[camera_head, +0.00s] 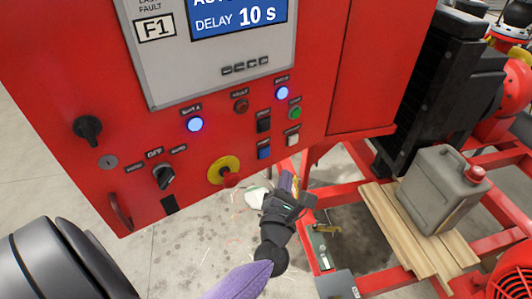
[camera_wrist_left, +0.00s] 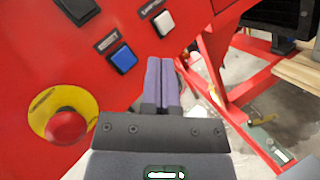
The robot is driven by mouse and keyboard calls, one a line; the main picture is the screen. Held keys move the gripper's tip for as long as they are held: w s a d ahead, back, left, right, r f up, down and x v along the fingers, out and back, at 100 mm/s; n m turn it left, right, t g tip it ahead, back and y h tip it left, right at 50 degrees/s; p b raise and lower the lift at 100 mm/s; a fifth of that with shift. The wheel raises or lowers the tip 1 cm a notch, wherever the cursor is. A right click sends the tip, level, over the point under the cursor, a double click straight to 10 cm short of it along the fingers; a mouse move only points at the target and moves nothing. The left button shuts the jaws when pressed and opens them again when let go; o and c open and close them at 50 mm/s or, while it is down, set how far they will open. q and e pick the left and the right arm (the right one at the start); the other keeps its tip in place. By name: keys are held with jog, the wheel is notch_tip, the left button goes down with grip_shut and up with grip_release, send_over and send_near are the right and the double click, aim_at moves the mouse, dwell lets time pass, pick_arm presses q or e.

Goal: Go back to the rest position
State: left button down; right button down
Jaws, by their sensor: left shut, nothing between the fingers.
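My left gripper (camera_head: 288,183) is in front of the lower right part of the red control panel (camera_head: 75,60), below the white and blue push buttons. In the left wrist view its two purple fingers (camera_wrist_left: 163,75) are together with nothing between them. They point at the panel's lower edge, near the blue button (camera_wrist_left: 122,58) and the white button (camera_wrist_left: 163,22). I cannot tell whether the fingertips touch anything. The right gripper is not in either view.
A red emergency stop on a yellow disc (camera_head: 223,171) sits left of the gripper; it also shows in the left wrist view (camera_wrist_left: 66,126). Red frame beams (camera_head: 360,158) lie to the right. A grey jerrycan (camera_head: 440,190) stands on wooden planks (camera_head: 400,235). A selector switch (camera_head: 163,177) points diagonally.

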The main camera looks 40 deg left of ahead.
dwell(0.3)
pick_arm(q)
jog(key=s+d+f+m+g+h+b, duration=0.25)
jog(key=f+m, duration=0.35)
jog(key=f, duration=0.4)
jog(key=s+d+f+m+g+h+b, duration=0.1)
jog(key=s+d+f+m+h+b, duration=0.15)
jog(key=f+m, duration=0.55)
jog(key=s+d+f+m+g+h+b, duration=0.1)
jog(key=s+f+m+g+h+b, duration=0.25)
jog(key=f, duration=0.75)
jog(key=s+f+m+g+b, duration=0.3)
jog(key=s+f+m+g, duration=0.2)
jog(key=s+f+m, duration=0.4)
jog(key=s+a+f+m+g+b, duration=0.1)
jog(key=s+f+m+g+b, duration=0.3)
jog(key=s+f+m, duration=0.6)
jog(key=s+f+g, duration=0.1)
jog(key=s+f, duration=0.2)
jog(key=s, duration=0.6)
jog(key=shift+s, duration=0.35)
jog(key=shift+a, duration=0.1)
